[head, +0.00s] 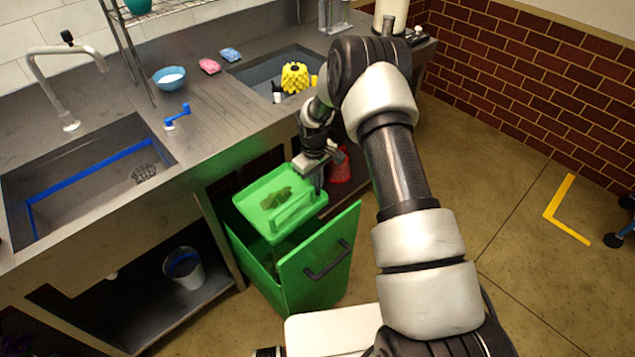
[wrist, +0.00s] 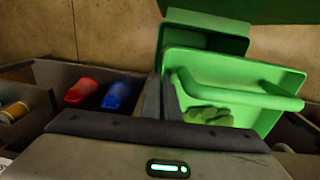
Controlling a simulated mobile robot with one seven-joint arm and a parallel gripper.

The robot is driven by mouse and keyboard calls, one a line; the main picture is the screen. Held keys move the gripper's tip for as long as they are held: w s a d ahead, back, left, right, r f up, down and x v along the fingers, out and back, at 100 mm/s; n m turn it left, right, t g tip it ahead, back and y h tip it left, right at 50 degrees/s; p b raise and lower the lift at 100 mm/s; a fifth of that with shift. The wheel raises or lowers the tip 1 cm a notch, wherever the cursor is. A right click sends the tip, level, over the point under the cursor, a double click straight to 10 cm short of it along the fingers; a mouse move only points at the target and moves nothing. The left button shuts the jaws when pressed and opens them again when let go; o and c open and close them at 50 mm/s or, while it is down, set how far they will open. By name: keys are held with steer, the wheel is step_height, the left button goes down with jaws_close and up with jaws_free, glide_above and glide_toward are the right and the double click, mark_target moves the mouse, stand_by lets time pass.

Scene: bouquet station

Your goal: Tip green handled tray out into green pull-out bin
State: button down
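The green handled tray (head: 252,198) is over the green pull-out bin (head: 310,285) in the head view. It looks roughly level, with its raised handle along the near right side. Dull green leafy scraps (head: 276,198) lie in it. My gripper (head: 318,188) is at the tray's right edge, with its fingers closed on that edge. In the wrist view the tray (wrist: 265,75) is right of the dark fingers, with the scraps (wrist: 208,115) inside and the bin (wrist: 205,38) behind. The exact grip is partly hidden. The bin is pulled out; the tray covers part of its opening.
A red container (head: 340,168) stands behind the bin; red (wrist: 82,92) and blue (wrist: 117,96) items show in the wrist view. The steel counter (head: 205,145) with sinks runs behind. A bucket (head: 184,268) sits on the lower shelf.

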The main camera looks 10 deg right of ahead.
steer(key=shift+s+a+r+t+h, duration=0.1)
steer(key=shift+a+r+t+h, duration=0.2)
steer(key=shift+r, duration=0.2)
steer(key=shift+a+r+t+h, duration=0.1)
steer(key=shift+r+t+h, duration=0.1)
steer(key=shift+r+h, duration=0.25)
steer(key=r+h, duration=0.1)
steer(key=r+t+h+b, duration=0.2)
steer(key=shift+s+a, duration=0.25)
steer(key=shift+a, duration=0.05)
steer(key=s+a+r+t+h+b, duration=0.4)
steer(key=a+r+t+h+b, duration=0.2)
steer(key=h+b, duration=0.3)
steer(key=shift+s+a+b, duration=0.2)
steer(key=shift+s+b, duration=0.05)
steer(key=shift+b, duration=0.6)
